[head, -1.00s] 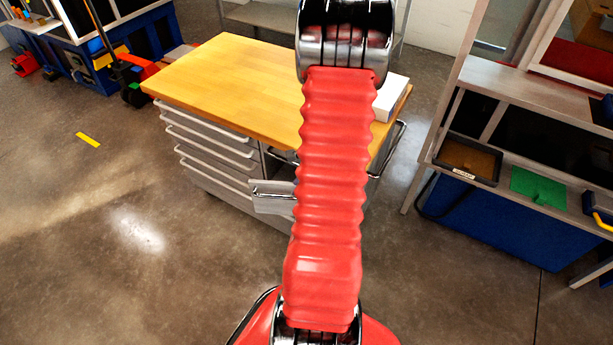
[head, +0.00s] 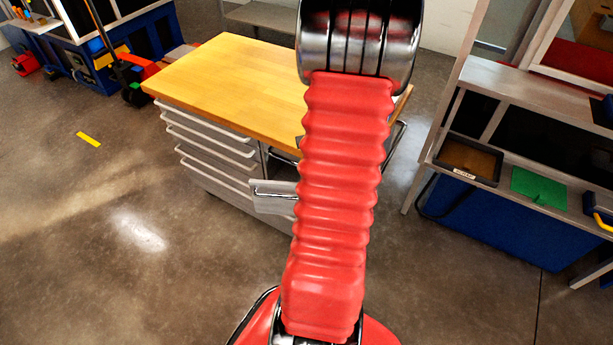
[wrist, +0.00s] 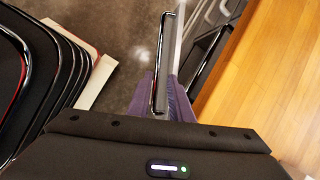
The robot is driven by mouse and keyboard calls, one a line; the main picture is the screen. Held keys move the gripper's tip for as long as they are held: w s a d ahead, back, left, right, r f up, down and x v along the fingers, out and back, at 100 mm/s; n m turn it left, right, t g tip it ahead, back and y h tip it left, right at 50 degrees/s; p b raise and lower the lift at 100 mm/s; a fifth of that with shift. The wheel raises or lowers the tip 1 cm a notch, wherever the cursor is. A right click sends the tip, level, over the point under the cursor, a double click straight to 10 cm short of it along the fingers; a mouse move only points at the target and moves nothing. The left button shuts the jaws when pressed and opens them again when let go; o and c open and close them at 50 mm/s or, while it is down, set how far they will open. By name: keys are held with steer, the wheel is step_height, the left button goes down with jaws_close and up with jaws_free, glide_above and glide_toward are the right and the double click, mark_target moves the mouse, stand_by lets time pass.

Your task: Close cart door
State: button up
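The cart (head: 235,85) has a wooden top and several drawers on its left face. Its grey door (head: 272,204) with a chrome handle stands ajar at the front, partly hidden behind my arm. In the wrist view the door (wrist: 177,65) shows nearly edge-on, with its chrome handle (wrist: 157,75) on the left side, away from the cart. My gripper (wrist: 162,88) has purple fingers, spread apart on either side of the door and handle. I cannot tell whether they touch. The head view does not show my gripper; my red-sleeved arm covers part of the cart.
A grey workbench (head: 520,95) with a tray (head: 468,160) and a green mat (head: 540,186) stands to the right. A blue bench (head: 90,65) and a red pallet jack (head: 140,78) stand at the far left.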

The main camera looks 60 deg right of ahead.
steer(key=shift+w+r, duration=0.1)
steer(key=shift+c, duration=0.7)
steer(key=w+a+r+n, duration=0.2)
steer(key=a+r, duration=0.1)
steer(key=w+a+r+n, duration=0.2)
steer(key=w+a+n, duration=0.1)
steer(key=w+a+r+n, duration=0.2)
steer(key=a+r, duration=0.1)
steer(key=shift+w+a+r+y, duration=0.3)
steer(key=shift+w+a, duration=0.05)
steer(key=shift+a, duration=0.05)
jaws_close()
steer(key=a+r+n, duration=0.6)
steer(key=a+n, duration=0.1)
steer(key=a, duration=0.4)
steer(key=a+r+n, duration=0.7)
steer(key=a+n, duration=0.1)
steer(key=a, duration=0.2)
steer(key=s+a+r+n, duration=0.4)
steer(key=s+a+n, duration=0.1)
steer(key=a+n, duration=0.3)
steer(key=shift+s+a+r+n+t, duration=0.2)
steer(key=shift+r+n+t, duration=0.1)
steer(key=shift+a, duration=0.1)
